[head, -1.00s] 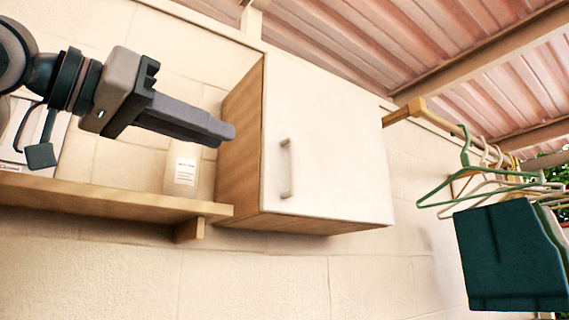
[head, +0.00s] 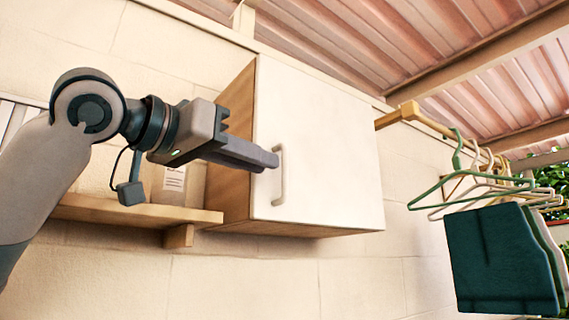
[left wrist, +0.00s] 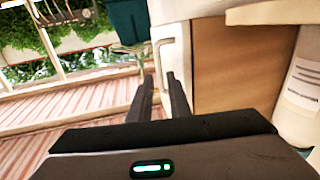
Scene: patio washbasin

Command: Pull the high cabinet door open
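The high cabinet (head: 232,195) hangs on the wall, with wooden sides and a white door (head: 330,150) that is closed. A pale vertical bar handle (head: 280,176) sits near the door's left edge. My left gripper (head: 270,160) points right, its fingertips just beside the upper part of the handle. In the left wrist view its two fingers (left wrist: 159,86) are apart with nothing between them. The handle (left wrist: 163,58) shows just beyond the fingertips, roughly in line with the gap. Contact cannot be told. My right gripper is in neither view.
A wooden shelf (head: 130,211) left of the cabinet carries a pale labelled bottle (head: 171,190), partly hidden by my gripper. At right, a wooden rail (head: 402,114) holds hangers (head: 455,180) and a dark green cloth (head: 500,262). Space before the door looks clear.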

